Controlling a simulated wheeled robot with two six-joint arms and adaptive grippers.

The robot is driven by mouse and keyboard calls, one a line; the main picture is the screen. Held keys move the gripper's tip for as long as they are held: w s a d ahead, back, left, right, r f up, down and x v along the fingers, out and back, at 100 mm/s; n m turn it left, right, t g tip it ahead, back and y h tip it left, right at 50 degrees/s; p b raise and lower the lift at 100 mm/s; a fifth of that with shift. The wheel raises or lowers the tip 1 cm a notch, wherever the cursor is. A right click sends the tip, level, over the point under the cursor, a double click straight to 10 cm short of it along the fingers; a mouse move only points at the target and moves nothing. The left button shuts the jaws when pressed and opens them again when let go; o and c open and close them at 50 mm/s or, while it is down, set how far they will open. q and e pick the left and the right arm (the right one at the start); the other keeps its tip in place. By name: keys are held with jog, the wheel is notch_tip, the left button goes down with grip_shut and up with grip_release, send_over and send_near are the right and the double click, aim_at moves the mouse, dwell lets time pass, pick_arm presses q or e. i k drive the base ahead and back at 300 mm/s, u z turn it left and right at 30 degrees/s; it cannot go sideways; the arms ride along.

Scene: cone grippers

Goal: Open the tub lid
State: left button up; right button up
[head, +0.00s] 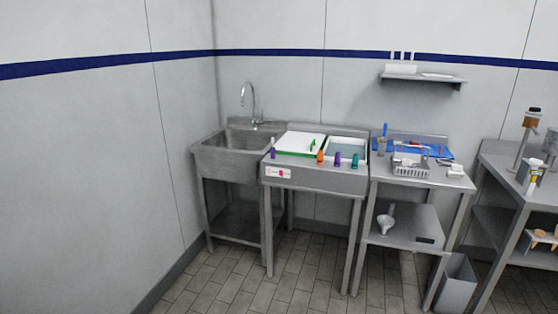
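A metal unit (316,178) stands between the sink and a side table. Its top holds a white flat panel with a green front edge (295,142), with a small green upright piece (312,145) on it; this looks like a lid lying flat, but I cannot be sure. To its right is a white-rimmed tub (346,149) with a pale blue-green inside, which looks uncovered. Neither of my grippers is in view, and nothing touches the panel or the tub.
Purple, orange and green cone-like pieces (320,156) stand along the unit's front edge. A sink with a tap (233,155) is on the left. The right table holds a blue tray (432,150) and wire basket (411,165). A grey bin (456,283) stands below; the floor in front is clear.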

aim_at(291, 141)
jog(key=i, duration=2.55)
jog(key=u, duration=2.2)
jog(key=i, duration=0.65)
jog(key=z, duration=2.2)
